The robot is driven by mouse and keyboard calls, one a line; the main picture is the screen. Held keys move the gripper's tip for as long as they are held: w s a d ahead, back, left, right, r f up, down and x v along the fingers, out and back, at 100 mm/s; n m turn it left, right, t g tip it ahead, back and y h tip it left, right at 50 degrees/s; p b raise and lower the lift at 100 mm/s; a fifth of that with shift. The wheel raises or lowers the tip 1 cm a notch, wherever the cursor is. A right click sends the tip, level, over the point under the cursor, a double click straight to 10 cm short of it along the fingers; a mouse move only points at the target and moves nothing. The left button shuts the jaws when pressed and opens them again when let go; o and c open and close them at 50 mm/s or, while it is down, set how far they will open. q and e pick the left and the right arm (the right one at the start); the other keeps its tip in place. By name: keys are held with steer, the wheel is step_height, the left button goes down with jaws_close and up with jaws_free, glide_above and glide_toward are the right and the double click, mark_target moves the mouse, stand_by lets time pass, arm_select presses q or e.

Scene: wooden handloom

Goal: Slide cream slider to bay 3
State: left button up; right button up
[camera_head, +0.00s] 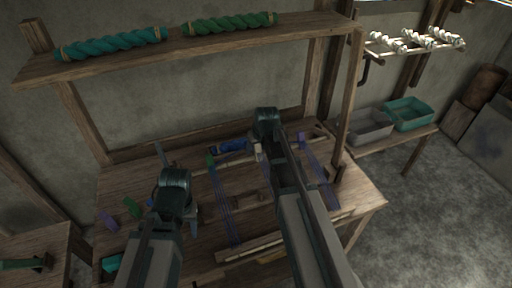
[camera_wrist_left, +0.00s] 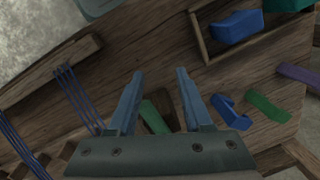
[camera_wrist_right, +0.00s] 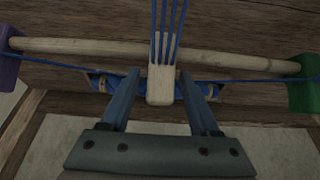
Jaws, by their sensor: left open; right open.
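The cream slider (camera_wrist_right: 160,85) sits on a pale wooden rod (camera_wrist_right: 90,47) in the right wrist view, with blue threads running up from it. In the head view the slider (camera_head: 257,153) shows just left of my right arm. My right gripper (camera_wrist_right: 160,78) is open, with one finger on each side of the slider; contact cannot be told. The rod has a purple block (camera_wrist_right: 8,55) at one end and a green block (camera_wrist_right: 303,82) at the other. My left gripper (camera_wrist_left: 159,73) is open and empty over the left part of the loom table. Bay markings cannot be made out.
A blue yarn bundle (camera_head: 229,147) lies behind the rod. Purple (camera_head: 107,219) and green (camera_head: 131,207) pieces lie at the table's left. An overhead shelf (camera_head: 200,45) carries teal and green skeins. Grey (camera_head: 370,126) and teal (camera_head: 409,113) bins stand at right.

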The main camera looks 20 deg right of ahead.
steer(key=p+v, duration=1.1)
steer(key=v, duration=0.2)
steer(key=shift+f, duration=0.1)
steer(key=s+a+f+n+g+h+b, duration=0.1)
steer(key=s+a+f+n+g, duration=0.2)
steer(key=s+a, duration=1.5)
steer(key=shift+s+a+g+h, duration=0.3)
steer(key=shift+s+g, duration=0.55)
steer(key=shift+g, duration=0.05)
steer(key=shift+f, duration=0.15)
steer(key=shift+c, duration=1)
steer(key=shift+d, duration=0.1)
